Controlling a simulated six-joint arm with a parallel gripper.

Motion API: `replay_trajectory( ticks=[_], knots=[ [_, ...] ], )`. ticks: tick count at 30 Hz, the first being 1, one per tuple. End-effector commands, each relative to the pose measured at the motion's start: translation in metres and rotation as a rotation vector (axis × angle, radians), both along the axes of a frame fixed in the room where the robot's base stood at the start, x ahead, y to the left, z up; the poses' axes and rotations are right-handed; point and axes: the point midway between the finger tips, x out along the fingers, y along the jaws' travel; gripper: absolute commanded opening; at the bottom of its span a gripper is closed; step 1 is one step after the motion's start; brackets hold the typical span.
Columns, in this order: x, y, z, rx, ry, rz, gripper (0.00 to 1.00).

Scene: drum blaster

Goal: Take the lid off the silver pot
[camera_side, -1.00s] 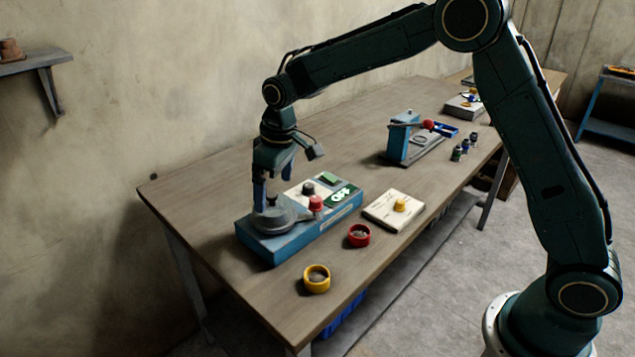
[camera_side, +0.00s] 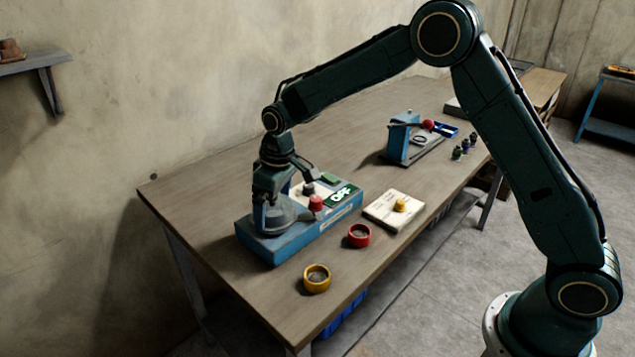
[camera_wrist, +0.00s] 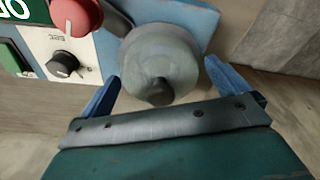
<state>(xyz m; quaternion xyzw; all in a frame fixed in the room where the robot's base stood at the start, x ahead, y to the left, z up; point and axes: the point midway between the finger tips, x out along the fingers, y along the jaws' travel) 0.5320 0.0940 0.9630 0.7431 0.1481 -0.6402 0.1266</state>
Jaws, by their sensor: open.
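The silver pot (camera_side: 284,222) sits at the left end of a blue machine base (camera_side: 318,228). In the wrist view its round grey lid (camera_wrist: 158,58) has a dark knob (camera_wrist: 160,92). The lid sits on top, and its edge cannot be told apart from the pot's. My gripper (camera_side: 268,213) points down over the pot and partly hides it in the side view. In the wrist view my gripper (camera_wrist: 165,92) is open, with one blue finger on each side of the knob and a gap on both sides.
A red knob (camera_side: 316,202) and a black dial (camera_wrist: 64,63) stand close beside the pot on the panel. Bare table (camera_side: 215,205) lies left.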

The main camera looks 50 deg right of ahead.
Motion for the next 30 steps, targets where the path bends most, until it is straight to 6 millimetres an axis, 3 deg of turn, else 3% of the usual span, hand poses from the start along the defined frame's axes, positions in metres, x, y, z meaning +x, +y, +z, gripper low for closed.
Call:
replay_trajectory(
  ticks=[3,10,22,30],
  knots=[
    [0.000,0.000,0.000,0.000,0.000,0.000,1.00],
    [0.000,0.000,0.000,0.000,0.000,0.000,0.56],
    [0.001,0.000,0.005,0.001,-0.002,0.000,0.56],
    [0.001,0.000,0.031,0.001,-0.005,0.000,0.56]
  ],
)
